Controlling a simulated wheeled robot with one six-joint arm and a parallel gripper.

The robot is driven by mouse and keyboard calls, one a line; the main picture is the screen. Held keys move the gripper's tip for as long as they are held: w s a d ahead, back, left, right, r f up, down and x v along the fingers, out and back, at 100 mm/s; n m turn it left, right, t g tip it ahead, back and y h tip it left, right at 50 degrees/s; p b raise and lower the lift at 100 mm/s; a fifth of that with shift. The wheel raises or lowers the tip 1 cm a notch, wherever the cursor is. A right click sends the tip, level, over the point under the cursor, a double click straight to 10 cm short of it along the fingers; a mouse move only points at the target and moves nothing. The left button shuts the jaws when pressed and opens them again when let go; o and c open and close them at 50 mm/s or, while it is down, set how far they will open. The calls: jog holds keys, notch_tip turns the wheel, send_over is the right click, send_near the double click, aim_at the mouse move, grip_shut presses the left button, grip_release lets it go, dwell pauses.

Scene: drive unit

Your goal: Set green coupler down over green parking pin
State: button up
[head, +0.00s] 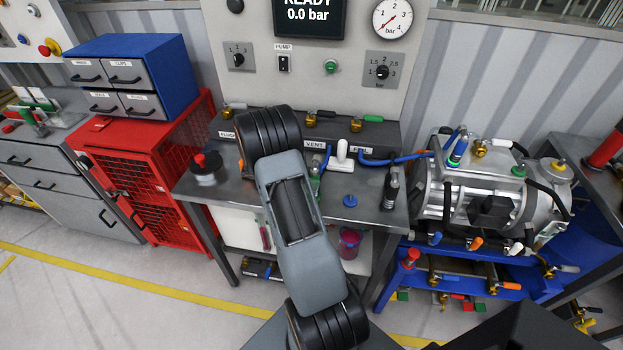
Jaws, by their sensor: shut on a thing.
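A narrow green part (316,186) shows on the bench just right of my arm, below the VENT label. A blue hose runs down towards it. My arm covers much of this spot, so I cannot tell whether the part is the green coupler, the green parking pin or both. My gripper is hidden behind my own arm, and what it holds does not show.
The steel bench (370,212) bears a blue pin on a disc (350,201), a white T-shaped piece (342,157) and a dark upright tool (390,188). The drive unit (490,195) stands right. A red cage cabinet (135,165) stands left.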

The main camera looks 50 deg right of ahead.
jog(key=shift+s+a+f+b, duration=0.1)
jog(key=shift+s+f+b, duration=0.1)
jog(key=shift+f, duration=0.15)
jog(key=shift+s+a+f+b, duration=0.1)
jog(key=shift+f+b, duration=0.1)
jog(key=shift+f, duration=0.15)
dwell(1.5)
jog(key=o, duration=1.1)
jog(key=b+v, duration=0.2)
jog(key=v, duration=1.2)
jog(key=s+a+r+m+t+y, duration=0.4)
jog(key=s+a+t+y, duration=0.1)
jog(key=a, duration=0.5)
jog(key=s+a+r+m+t+y, duration=0.4)
jog(key=s+a+m+t, duration=0.1)
jog(key=s+a+t, duration=0.3)
jog(key=shift+s+a+y, duration=0.4)
jog(key=shift+s+a, duration=0.3)
jog(key=shift+a, duration=0.55)
